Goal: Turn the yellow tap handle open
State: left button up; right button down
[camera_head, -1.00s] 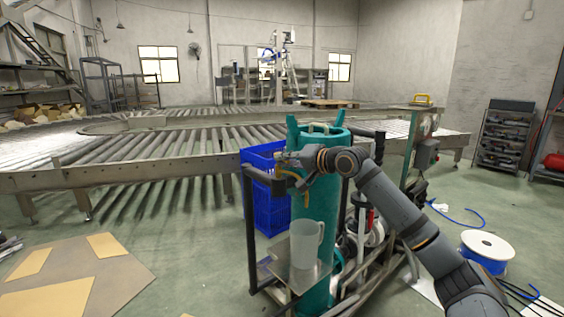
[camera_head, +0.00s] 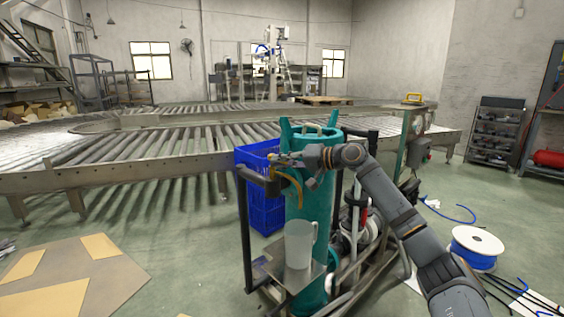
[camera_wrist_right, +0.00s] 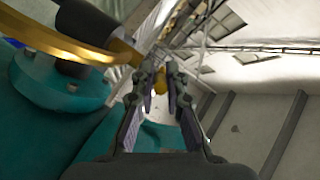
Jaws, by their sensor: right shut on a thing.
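The yellow tap handle (camera_wrist_right: 160,82) shows between my right fingertips in the right wrist view. My right gripper (camera_wrist_right: 158,86) is shut on it; in the head view the gripper (camera_head: 286,159) reaches in from the right at the upper front of a teal cylinder (camera_head: 315,205). The yellow curved spout (camera_head: 297,188) hangs below the gripper, and a curved brass-coloured pipe (camera_wrist_right: 55,38) crosses the upper left of the wrist view. The handle's exact angle is hard to tell. A translucent jug (camera_head: 298,246) stands upright on a small plate below the spout. My left gripper is out of view.
A dark cart frame (camera_head: 246,230) stands around the cylinder. A blue crate (camera_head: 262,210) is behind it, at the left. A cable spool (camera_head: 478,241) lies on the floor at the right. A roller conveyor (camera_head: 120,175) spans the back.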

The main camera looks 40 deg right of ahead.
jog(key=shift+d+r, duration=0.1)
jog(key=c, duration=1.4)
grip_release()
jog(key=r, duration=0.9)
jog(key=shift+s+a+r, duration=0.1)
jog(key=shift+a, duration=0.1)
jog(key=shift+w+d+r, duration=0.15)
jog(key=shift+w+r, duration=0.05)
jog(key=shift+r, duration=0.1)
jog(key=shift+s, duration=0.1)
